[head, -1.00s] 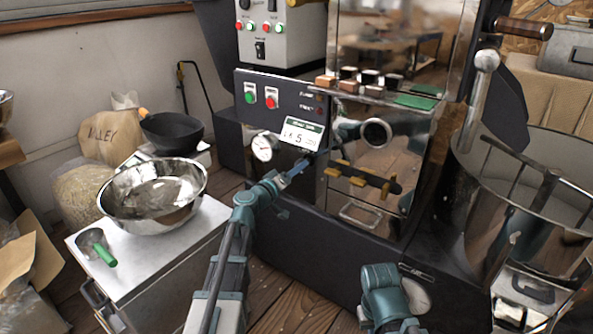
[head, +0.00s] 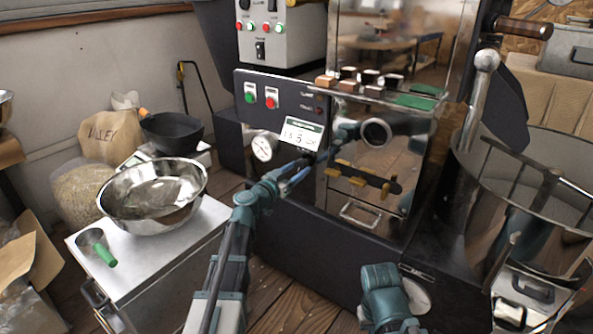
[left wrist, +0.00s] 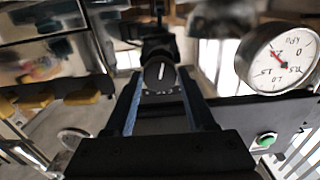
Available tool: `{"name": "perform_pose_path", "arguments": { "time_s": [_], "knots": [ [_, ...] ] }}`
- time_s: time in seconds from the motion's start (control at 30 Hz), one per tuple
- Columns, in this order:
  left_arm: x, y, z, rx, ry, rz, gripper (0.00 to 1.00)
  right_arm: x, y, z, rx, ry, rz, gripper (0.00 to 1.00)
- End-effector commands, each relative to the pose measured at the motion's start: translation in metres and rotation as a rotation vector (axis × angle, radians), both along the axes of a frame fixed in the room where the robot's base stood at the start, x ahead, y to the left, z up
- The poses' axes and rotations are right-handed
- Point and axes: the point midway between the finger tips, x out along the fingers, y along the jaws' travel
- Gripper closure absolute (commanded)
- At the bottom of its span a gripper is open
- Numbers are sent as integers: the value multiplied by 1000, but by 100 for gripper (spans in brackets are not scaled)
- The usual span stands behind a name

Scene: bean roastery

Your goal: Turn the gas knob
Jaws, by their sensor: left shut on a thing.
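The gas knob (left wrist: 158,75) is a round black dial with a white pointer line, on the front of the dark roaster. In the left wrist view its line runs nearly straight up the picture. My left gripper (left wrist: 159,82) is shut on the knob, one blue finger on each side of it. In the head view my left gripper (head: 304,167) reaches the roaster panel just below the small display (head: 300,133), and the knob is hidden there behind the fingers. My right gripper is out of view; only part of my right arm shows at the bottom.
A pressure gauge (head: 264,148) sits left of my left gripper, below green and red buttons (head: 260,97). A bar with yellow parts (head: 362,180) is to the right. A steel bowl (head: 153,198) stands on the white-topped cart (head: 140,260) at left.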

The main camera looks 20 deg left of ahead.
Motion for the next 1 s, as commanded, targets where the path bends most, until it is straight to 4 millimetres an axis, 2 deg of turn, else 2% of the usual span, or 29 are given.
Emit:
{"name": "perform_pose_path", "arguments": {
  "time_s": [0.3, 0.77, 0.8, 0.93, 1.0],
  "knots": [
    [-2, -1, -1, 75, -25, -3, 100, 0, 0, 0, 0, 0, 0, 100],
    [-2, -1, -1, 83, -28, -3, 100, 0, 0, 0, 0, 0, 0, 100],
    [-2, -1, -1, 83, -28, -3, 37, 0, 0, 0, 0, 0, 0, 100],
    [-1, -1, -1, 82, -27, -2, 15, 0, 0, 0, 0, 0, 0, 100],
    [-1, -1, -1, 80, -28, -2, 15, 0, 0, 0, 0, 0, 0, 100]
  ]
}}
